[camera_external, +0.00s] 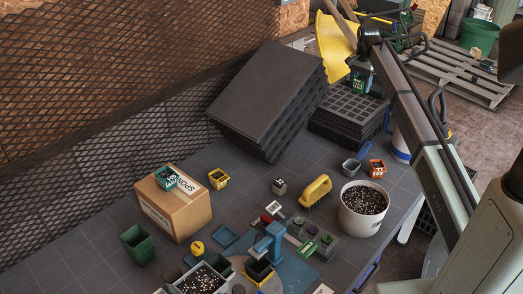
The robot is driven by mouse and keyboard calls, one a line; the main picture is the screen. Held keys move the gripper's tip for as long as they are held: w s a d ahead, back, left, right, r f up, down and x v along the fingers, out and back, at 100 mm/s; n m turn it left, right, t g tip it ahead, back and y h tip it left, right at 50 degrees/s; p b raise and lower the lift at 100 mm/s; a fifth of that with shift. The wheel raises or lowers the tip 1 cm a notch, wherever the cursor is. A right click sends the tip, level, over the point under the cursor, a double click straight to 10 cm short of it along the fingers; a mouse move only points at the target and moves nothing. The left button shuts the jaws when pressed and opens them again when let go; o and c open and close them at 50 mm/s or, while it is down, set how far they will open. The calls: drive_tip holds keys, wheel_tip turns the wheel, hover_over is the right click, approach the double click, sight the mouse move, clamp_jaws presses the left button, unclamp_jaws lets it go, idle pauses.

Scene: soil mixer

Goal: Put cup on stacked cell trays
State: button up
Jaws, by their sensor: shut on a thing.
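My gripper (359,76) hangs at the upper right, above the stacked cell trays (346,126). It is shut on a small green cup (358,88) with a pale marking. The cup is partly hidden by the fingers and overlaps the back part of the top tray in the picture. I cannot tell whether the cup touches the tray or hangs just above it. The cell trays are black, with a grid of open cells on top, and stand on the dark table near its far edge.
A tall tilted stack of black trays (262,92) stands just left. A grey cup (351,168), an orange cup (377,169) and a white bucket of soil (362,212) stand in front. A cardboard box (174,207) carries a teal cup (167,178). A yellow scoop-like thing (333,46) is behind.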

sight(357, 110)
drive_tip(key=shift+f, duration=4.4)
drive_tip(key=shift+f, duration=0.1)
drive_tip(key=o, duration=1)
drive_tip(key=shift+o, duration=0.2)
wheel_tip(357, 110, up, 12)
drive_tip(key=shift+r, duration=0.1)
